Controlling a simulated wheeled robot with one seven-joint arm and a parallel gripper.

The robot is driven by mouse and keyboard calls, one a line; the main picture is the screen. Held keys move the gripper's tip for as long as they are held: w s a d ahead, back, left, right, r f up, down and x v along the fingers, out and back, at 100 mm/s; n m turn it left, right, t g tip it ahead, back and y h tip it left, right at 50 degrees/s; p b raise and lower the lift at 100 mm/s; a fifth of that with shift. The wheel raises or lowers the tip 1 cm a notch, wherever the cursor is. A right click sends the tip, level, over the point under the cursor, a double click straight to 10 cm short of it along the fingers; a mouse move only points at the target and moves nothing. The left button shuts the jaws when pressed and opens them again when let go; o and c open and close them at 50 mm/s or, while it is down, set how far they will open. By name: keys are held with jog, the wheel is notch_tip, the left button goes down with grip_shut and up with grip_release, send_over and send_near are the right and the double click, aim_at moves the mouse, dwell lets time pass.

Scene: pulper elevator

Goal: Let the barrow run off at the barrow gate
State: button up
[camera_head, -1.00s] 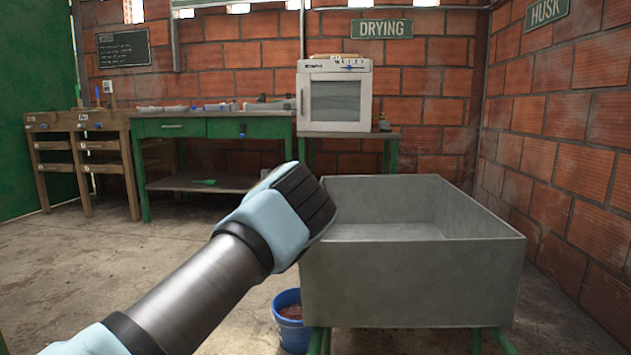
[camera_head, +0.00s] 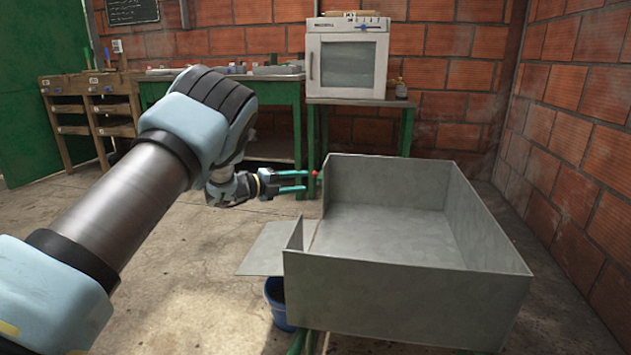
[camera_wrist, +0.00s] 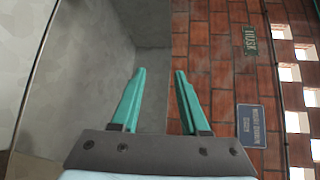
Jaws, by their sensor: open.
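A grey rectangular metal trough (camera_head: 400,300), which I take for the barrow, stands on green legs at the right of the head view. Its left wall has an opening. A flat grey flap (camera_head: 268,250), seemingly the barrow gate, extends outward to the left from that opening. The trough's visible inside looks empty. A small red knob (camera_head: 315,173) shows by the trough's far left corner. My gripper (camera_head: 305,182) has its teal fingers apart near that knob; contact cannot be told. In the wrist view my gripper (camera_wrist: 158,72) is open with nothing between its fingertips.
A blue bucket (camera_head: 277,303) stands on the floor below the flap, partly hidden. A white oven-like cabinet (camera_head: 347,58) and a green workbench (camera_head: 275,95) stand behind. A brick wall (camera_head: 575,140) closes the right side. The floor at the left is open.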

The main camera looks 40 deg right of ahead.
jog(key=f+b+x, duration=0.1)
jog(key=x, duration=0.5)
jog(key=shift+d, duration=0.25)
grip_shut()
jog(key=c, duration=0.7)
grip_release()
jog(key=o, duration=0.7)
